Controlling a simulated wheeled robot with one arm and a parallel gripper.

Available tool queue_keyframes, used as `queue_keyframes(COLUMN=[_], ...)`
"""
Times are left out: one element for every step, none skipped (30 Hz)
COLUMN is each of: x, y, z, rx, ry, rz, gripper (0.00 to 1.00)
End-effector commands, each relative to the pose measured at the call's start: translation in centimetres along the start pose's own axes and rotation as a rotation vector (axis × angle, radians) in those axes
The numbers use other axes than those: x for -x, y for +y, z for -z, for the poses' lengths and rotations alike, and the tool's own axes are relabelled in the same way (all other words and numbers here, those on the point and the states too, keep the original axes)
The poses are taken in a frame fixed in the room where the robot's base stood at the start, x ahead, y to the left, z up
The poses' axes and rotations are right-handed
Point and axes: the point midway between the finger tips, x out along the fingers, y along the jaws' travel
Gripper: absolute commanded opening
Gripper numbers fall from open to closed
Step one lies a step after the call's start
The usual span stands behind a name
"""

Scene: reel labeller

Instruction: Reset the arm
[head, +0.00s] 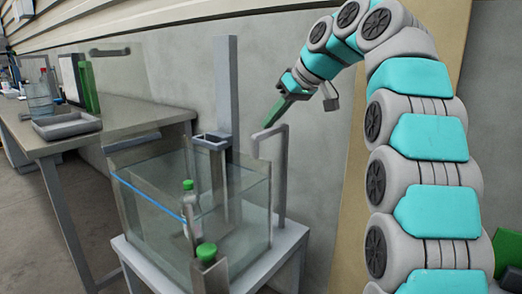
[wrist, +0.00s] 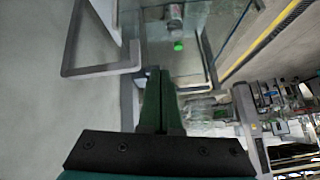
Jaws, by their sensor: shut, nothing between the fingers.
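My gripper (head: 274,124) is green and shut with nothing in it. In the head view it hangs in the air above the right back of the glass tank, pointing down and to the left. In the wrist view the two green fingers (wrist: 160,85) lie together. My teal and grey arm (head: 430,150) is bent over from the right side of the head view.
A glass tank (head: 150,215) on a grey stand holds a green-capped bottle (head: 190,210); another green cap (head: 206,252) shows at its front. A grey post (head: 227,90) and a bent grey bar (head: 283,170) rise by the tank. A bench (head: 130,115) with a tray (head: 67,126) stands left.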

Motion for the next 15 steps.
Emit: queue_keyframes(x=[0.0, -0.1, -0.4, -0.5, -0.6, -0.9, -1.1, -1.3, -1.4, -1.7, -1.9, -2.1, -2.2, -2.4, -2.7], y=[-0.3, -0.4, -0.5, -0.6, -0.8, -1.1, -1.2, -1.4, -1.6, -1.8, -2.0, -2.3, -2.6, -2.9, -3.1], z=[-0.8, -1.2, -2.0, -2.7, -3.4, -4.5, -5.3, -6.2, -7.3, -8.3, -9.2, -10.6, -11.6, -12.6, -14.2], rx=[-0.028, -0.047, -0.078, -0.101, -0.124, -0.155, -0.179, -0.202, -0.229, -0.252, -0.273, -0.300, -0.320, -0.339, -0.365], ry=[-0.015, -0.024, -0.040, -0.051, -0.064, -0.084, -0.099, -0.115, -0.131, -0.146, -0.161, -0.183, -0.199, -0.214, -0.237], rz=[0.000, -0.002, -0.002, -0.006, -0.008, -0.012, -0.015, -0.018, -0.026, -0.030, -0.036, -0.042, -0.049, -0.054, -0.063], gripper=[0.00, 0.00, 0.00, 0.00, 0.00, 0.00, 0.00, 0.00, 0.00, 0.00, 0.00, 0.00, 0.00, 0.00, 0.00])
